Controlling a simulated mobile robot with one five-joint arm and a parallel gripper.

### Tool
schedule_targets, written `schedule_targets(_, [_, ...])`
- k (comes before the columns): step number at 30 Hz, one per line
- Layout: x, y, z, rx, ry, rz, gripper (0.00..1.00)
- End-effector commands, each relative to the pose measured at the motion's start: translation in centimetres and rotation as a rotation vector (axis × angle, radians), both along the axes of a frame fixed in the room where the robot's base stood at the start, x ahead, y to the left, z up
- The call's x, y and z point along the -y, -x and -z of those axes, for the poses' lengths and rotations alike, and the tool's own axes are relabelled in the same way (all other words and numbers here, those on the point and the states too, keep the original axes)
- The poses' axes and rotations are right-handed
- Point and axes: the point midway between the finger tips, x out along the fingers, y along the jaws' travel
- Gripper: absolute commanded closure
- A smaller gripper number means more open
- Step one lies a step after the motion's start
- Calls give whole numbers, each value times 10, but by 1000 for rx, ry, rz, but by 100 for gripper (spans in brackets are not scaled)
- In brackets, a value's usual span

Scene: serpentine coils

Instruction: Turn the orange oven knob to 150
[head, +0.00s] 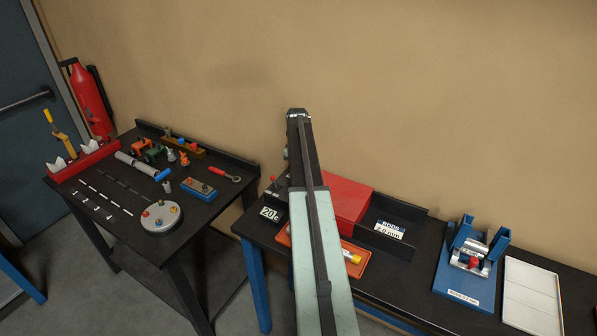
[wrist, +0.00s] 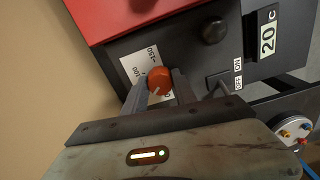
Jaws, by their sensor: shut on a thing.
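The orange oven knob (wrist: 159,79) sits on the dark front panel of the oven, in the middle of the wrist view. My gripper (wrist: 160,86) has one finger on each side of the knob and is shut on it. A white dial plate (wrist: 138,66) behind the knob shows the marks 100 and 150; its lower part is partly hidden by the knob and fingers. I cannot tell clearly which mark the knob points to. In the head view, the red oven (head: 347,198) stands behind my arm, which hides the knob.
A black knob (wrist: 214,30), an ON/OFF switch (wrist: 221,86) and a display reading 20 C (wrist: 267,37) are on the same panel. An orange tray (head: 355,268) lies in front of the oven. A blue fixture (head: 468,258) stands further right. A second table (head: 120,228) with several tools is at left.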

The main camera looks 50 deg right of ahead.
Motion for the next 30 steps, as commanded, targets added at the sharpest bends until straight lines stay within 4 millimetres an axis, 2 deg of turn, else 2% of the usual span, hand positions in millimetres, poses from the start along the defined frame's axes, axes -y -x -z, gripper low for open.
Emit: schedule_targets(30, [-2, -4, 0, 7, -5, 960, 100])
